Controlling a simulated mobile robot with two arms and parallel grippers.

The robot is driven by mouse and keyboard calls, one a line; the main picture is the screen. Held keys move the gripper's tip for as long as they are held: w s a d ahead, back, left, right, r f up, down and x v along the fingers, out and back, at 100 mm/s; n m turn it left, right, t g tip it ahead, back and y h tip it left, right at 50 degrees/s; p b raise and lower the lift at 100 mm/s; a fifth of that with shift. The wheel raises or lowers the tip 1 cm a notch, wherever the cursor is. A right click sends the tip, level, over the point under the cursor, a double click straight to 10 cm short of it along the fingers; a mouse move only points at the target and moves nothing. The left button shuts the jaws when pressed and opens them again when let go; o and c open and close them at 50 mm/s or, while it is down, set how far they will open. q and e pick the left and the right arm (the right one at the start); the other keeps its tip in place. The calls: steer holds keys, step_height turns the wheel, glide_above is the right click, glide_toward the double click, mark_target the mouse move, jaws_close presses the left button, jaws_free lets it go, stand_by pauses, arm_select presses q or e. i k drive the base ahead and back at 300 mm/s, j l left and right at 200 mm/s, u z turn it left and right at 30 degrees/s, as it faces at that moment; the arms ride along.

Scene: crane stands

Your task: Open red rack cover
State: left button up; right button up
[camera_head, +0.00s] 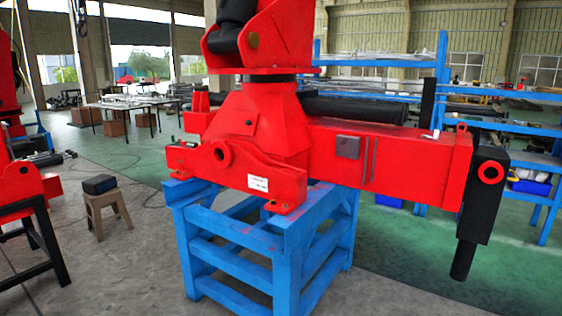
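A large red crane body (262,135) sits on a blue steel stand (285,262). Its red box beam (410,152) reaches right, with a small dark grey square plate (347,147) on its side. A small light-coloured piece (430,134) lies on top near the beam's right end. A black leg (483,205) with a red ring hangs at that end. I cannot tell which part is the red rack cover, or whether it is open. Neither of my grippers is in view.
Blue shelving (540,130) stands behind on the right. A wooden stool (107,212) with a dark box (99,184) stands at left. More red machinery on a black frame (40,235) is at the left edge. The floor in front of the stool is mostly clear.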

mark_target(240, 123)
steer(key=i+l+u, duration=0.2)
steer(key=i, duration=0.3)
steer(key=i+l+u, duration=0.2)
steer(key=i, duration=0.3)
